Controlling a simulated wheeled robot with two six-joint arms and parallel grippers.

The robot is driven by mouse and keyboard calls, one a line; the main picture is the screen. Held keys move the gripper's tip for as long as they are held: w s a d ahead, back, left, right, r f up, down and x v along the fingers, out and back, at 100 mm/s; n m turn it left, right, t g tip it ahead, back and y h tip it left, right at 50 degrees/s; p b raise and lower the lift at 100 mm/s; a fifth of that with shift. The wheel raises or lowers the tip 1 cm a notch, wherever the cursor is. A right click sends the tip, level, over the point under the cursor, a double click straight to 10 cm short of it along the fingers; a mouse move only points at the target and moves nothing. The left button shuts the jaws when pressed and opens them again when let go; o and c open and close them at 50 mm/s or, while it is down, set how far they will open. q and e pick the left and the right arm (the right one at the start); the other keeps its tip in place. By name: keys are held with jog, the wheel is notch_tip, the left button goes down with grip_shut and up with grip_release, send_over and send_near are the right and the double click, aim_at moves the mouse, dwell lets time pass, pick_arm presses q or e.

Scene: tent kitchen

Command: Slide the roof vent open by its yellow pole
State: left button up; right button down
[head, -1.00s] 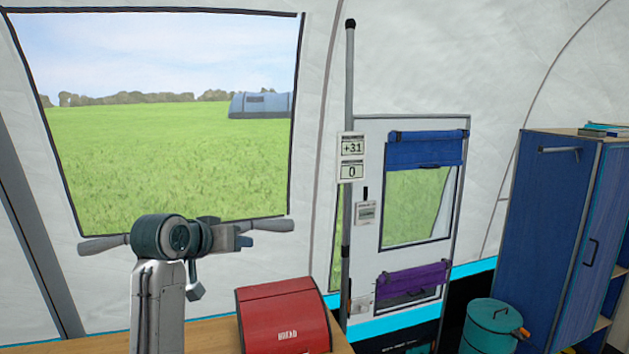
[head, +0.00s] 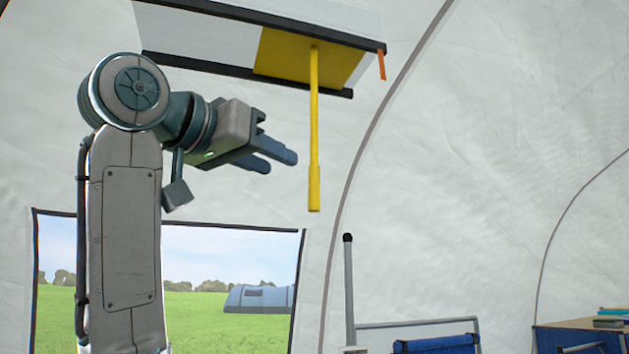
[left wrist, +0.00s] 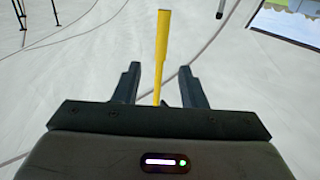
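The yellow pole (head: 314,130) hangs down from a yellow panel (head: 300,58) of the roof vent (head: 212,34) in the head view. The panel sits at the right part of the vent's dark-railed frame, near an orange tab (head: 382,66). My left gripper (head: 278,162) is raised just left of the pole, fingers apart and pointing toward it. In the left wrist view the pole (left wrist: 161,55) shows between and beyond the two open fingertips (left wrist: 160,85). Whether it touches a finger cannot be told; the fingers are not closed on it. My right gripper is out of view.
A window (head: 200,240) in the tent wall is behind my left arm. A grey upright pole (head: 349,290), a blue roll (head: 436,344) and a cupboard top (head: 590,335) are low at the right. The space right of the yellow pole looks clear.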

aim_at(311, 177)
pick_arm(q)
jog(key=p+x, duration=0.4)
jog(key=x, duration=0.5)
jog(key=shift+w+d+r+p, duration=0.1)
jog(key=shift+w+d+p, duration=0.2)
jog(key=shift+p, duration=0.1)
jog(key=shift+w+d, duration=0.2)
jog(key=shift+w, duration=0.35)
grip_shut()
